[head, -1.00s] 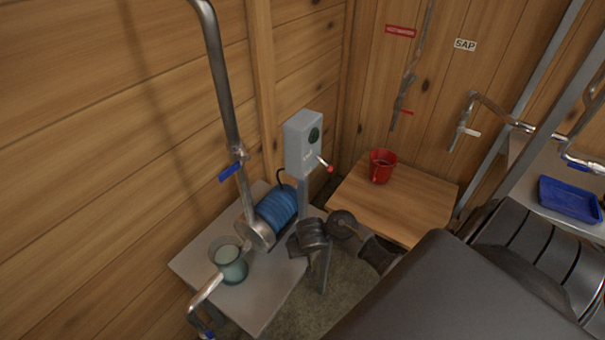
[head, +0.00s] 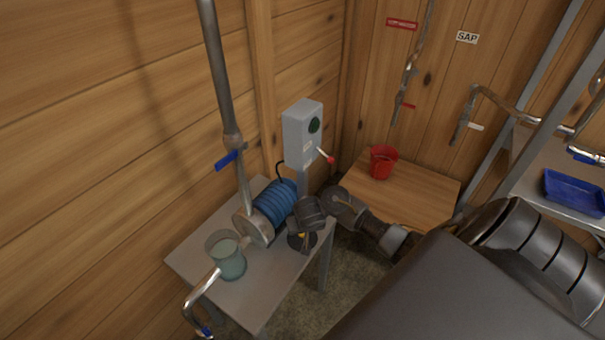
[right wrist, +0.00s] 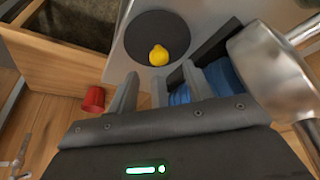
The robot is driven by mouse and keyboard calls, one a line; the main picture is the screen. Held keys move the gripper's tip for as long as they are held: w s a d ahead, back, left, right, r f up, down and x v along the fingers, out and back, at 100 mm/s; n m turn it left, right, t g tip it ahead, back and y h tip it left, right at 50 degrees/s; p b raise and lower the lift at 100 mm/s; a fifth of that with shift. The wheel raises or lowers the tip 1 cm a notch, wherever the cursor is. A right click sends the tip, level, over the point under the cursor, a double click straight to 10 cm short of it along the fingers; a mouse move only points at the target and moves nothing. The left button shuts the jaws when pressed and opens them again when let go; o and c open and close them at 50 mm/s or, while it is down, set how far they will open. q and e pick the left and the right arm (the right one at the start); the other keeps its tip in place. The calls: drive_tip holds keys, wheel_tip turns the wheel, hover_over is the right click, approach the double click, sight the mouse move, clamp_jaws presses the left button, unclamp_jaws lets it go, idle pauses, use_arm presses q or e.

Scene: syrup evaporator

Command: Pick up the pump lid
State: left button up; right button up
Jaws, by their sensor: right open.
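The pump lid (right wrist: 142,32) is a dark round disc with a yellow knob (right wrist: 157,55) in the middle. It lies flat on the grey metal table in the right wrist view. In the head view, the lid (head: 297,243) is partly hidden beneath my right gripper (head: 306,222), with a bit of yellow showing. In the right wrist view my right gripper (right wrist: 160,80) is open and empty, its fingertips pointing toward the lid and apart from the knob. The pump (head: 268,215), with a blue ribbed body and round metal head, stands beside the lid. My left gripper is not visible.
A jar (head: 226,262) and metal piping stand on the grey table (head: 195,255) left of the pump. A grey switch box (head: 300,135) with a red-tipped lever rises behind. A red cup (head: 383,162) sits on a wooden table (head: 420,195) to the right.

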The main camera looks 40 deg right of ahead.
sight(302, 236)
drive_tip(key=b+x, duration=0.2)
drive_tip(key=x, duration=0.2)
drive_tip(key=shift+w+d+f+b, duration=0.15)
drive_tip(key=shift+d+b, duration=0.05)
drive_tip(key=shift+b, duration=0.1)
drive_tip(key=shift+w+d+f, duration=0.1)
drive_tip(key=shift+w+f, duration=0.1)
drive_tip(key=shift+f, duration=0.15)
drive_tip(key=shift+r, duration=0.1)
clamp_jaws()
